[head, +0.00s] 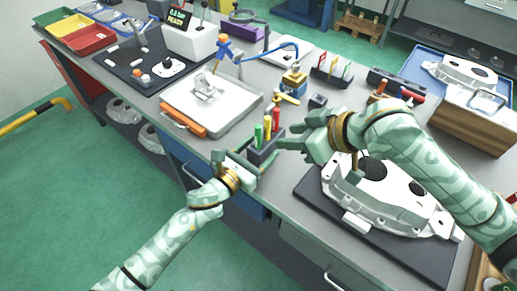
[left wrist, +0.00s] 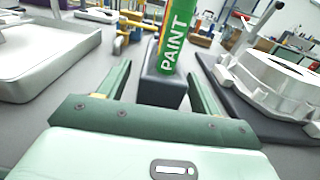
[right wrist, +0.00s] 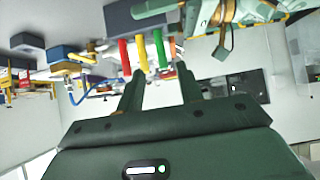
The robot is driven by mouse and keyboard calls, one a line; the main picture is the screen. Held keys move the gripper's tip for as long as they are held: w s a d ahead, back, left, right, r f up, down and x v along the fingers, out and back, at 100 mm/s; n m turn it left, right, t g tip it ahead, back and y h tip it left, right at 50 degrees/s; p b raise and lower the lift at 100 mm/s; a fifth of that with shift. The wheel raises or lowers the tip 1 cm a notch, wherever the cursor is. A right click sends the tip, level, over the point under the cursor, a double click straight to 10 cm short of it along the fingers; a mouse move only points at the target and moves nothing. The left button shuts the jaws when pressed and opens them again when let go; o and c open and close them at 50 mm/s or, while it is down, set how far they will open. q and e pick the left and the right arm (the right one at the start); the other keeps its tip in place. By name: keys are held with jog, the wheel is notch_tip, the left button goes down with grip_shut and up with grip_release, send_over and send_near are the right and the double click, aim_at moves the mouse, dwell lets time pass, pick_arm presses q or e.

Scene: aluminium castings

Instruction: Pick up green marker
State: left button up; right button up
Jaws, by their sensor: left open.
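The green marker (head: 258,136) stands upright in a dark holder block (head: 262,155) near the bench's front edge. A yellow marker (head: 267,128) and a red marker (head: 276,118) stand in the same block. In the left wrist view the green marker (left wrist: 176,36), labelled PAINT, rises from the block between and beyond my fingers. My left gripper (head: 244,160) is open and close to the block's front side. My right gripper (head: 284,128) is open, just right of the markers. The right wrist view shows the green marker (right wrist: 160,48) beyond its empty fingers, the scene upside down.
A large casting (head: 385,195) on a dark mat (head: 440,262) lies at right, under my right arm. A white tray (head: 185,100) with a part lies left of the block. More markers in a rack (head: 330,70) stand further back.

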aim_at(253, 142)
pick_arm(q)
jog(key=c, duration=1.1)
jog(key=shift+c, duration=0.2)
pick_arm(e)
jog(key=shift+f, duration=0.1)
jog(key=c, duration=0.4)
jog(key=shift+o, duration=0.2)
notch_tip(253, 142, down, 4)
jog(key=s+m, duration=0.1)
jog(key=s, duration=0.1)
jog(key=shift+w+a+f+n+t+y, duration=0.15)
jog(key=shift+w+a+f+t+y, duration=0.2)
jog(key=shift+w+a, duration=1.1)
jog(key=shift+w+a+f+n+t+y, duration=0.15)
jog(key=shift+w+a+y, duration=0.3)
jog(key=shift+w+a, duration=1.05)
jog(key=shift+w+a+f+n+t+y, duration=0.2)
jog(key=shift+w+a+t+y, duration=0.15)
jog(key=shift+w+a, duration=1.1)
